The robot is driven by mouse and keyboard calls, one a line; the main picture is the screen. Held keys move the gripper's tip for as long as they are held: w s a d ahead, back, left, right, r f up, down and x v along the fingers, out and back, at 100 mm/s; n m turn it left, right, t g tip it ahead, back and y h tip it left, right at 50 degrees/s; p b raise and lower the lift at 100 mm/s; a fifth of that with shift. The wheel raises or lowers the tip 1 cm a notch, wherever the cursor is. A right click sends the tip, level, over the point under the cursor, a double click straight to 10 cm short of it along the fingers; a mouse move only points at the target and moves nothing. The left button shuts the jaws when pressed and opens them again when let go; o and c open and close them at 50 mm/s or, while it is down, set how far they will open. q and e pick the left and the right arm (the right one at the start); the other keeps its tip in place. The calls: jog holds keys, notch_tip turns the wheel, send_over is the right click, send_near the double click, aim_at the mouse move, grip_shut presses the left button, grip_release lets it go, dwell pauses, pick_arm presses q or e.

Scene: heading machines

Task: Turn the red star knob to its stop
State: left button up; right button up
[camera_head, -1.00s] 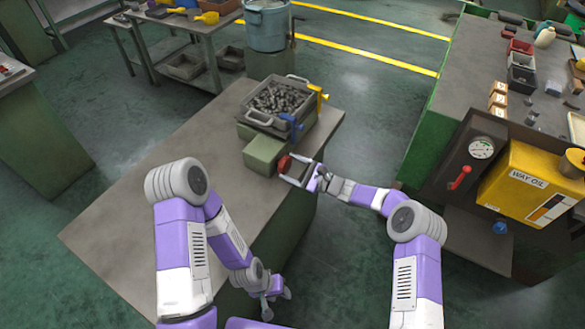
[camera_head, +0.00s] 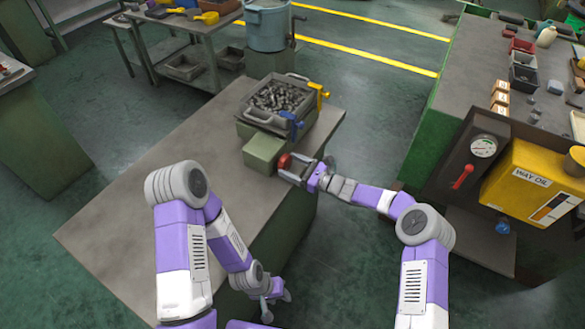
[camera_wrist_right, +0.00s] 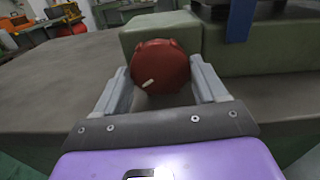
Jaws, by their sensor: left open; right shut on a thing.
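The red star knob (camera_head: 284,161) sits on the side of a small green block (camera_head: 262,150) at the bench's right edge. In the right wrist view the knob (camera_wrist_right: 160,67) is between my right gripper's two grey fingers, with a pale mark at its lower left. My right gripper (camera_head: 293,167) is shut on the knob. My left gripper (camera_head: 276,305) is open and empty, hanging low beside the bench, well away from the knob.
A grey tray of metal parts (camera_head: 302,113) stands behind the block, with blue and yellow clamps at its side. The grey bench top (camera_head: 170,190) is largely clear to the left. A yellow oil container (camera_head: 528,188) stands at the right.

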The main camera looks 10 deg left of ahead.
jog(key=shift+m, duration=1.1)
jog(key=o, duration=1)
jog(key=shift+o, duration=0.2)
jog(key=v, duration=0.7)
jog(key=shift+d+p, duration=0.3)
jog(key=shift+p, duration=0.05)
jog(key=shift+s, duration=0.1)
